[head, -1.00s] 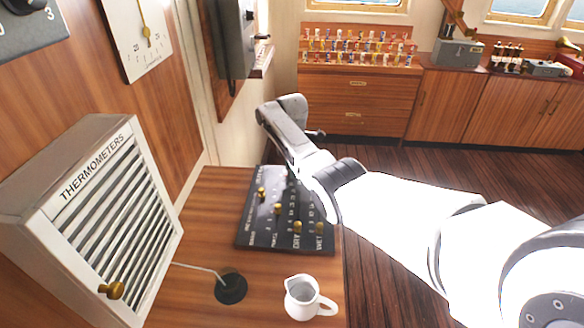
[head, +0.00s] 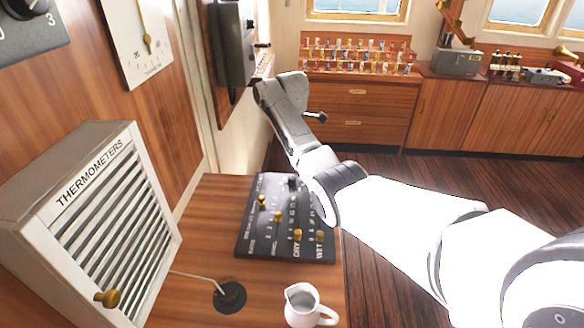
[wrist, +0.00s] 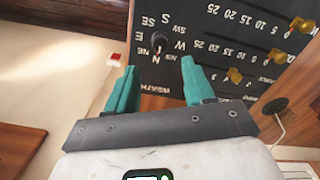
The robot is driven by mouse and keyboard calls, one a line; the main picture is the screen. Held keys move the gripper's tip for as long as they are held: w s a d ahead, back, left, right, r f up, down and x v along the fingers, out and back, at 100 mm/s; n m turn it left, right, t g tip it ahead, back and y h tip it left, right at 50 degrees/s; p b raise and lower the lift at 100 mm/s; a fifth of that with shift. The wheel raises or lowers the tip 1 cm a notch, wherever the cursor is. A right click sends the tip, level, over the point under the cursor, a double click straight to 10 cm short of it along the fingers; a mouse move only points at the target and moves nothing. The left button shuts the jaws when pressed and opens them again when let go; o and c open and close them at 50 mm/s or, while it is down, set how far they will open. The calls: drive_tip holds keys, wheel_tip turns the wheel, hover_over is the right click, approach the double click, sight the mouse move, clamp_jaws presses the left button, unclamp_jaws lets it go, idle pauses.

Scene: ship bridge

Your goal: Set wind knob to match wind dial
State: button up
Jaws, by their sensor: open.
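The wind knob (wrist: 160,42) is a small dark knob on the black panel (wrist: 215,50), ringed by compass letters, with N on the side nearest my gripper. Its pointer direction is too small to tell. My gripper (wrist: 160,70) is open, its two teal fingers apart and empty, just short of the knob in the wrist view; I cannot tell its height above the panel. In the head view the panel (head: 250,243) lies on the wooden desk, with a dark knob (head: 292,181) near its far edge. The fingers are not visible there. I cannot identify the wind dial.
Several brass knobs (head: 297,236) stand on the panel near the dark knob. A white jug (head: 300,306), a black round base (head: 229,296) with a rod, and the louvred thermometer box (head: 110,215) are close by. A white gauge (head: 140,40) hangs on the left wall.

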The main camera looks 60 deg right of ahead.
drive_tip(key=shift+r, duration=1.25)
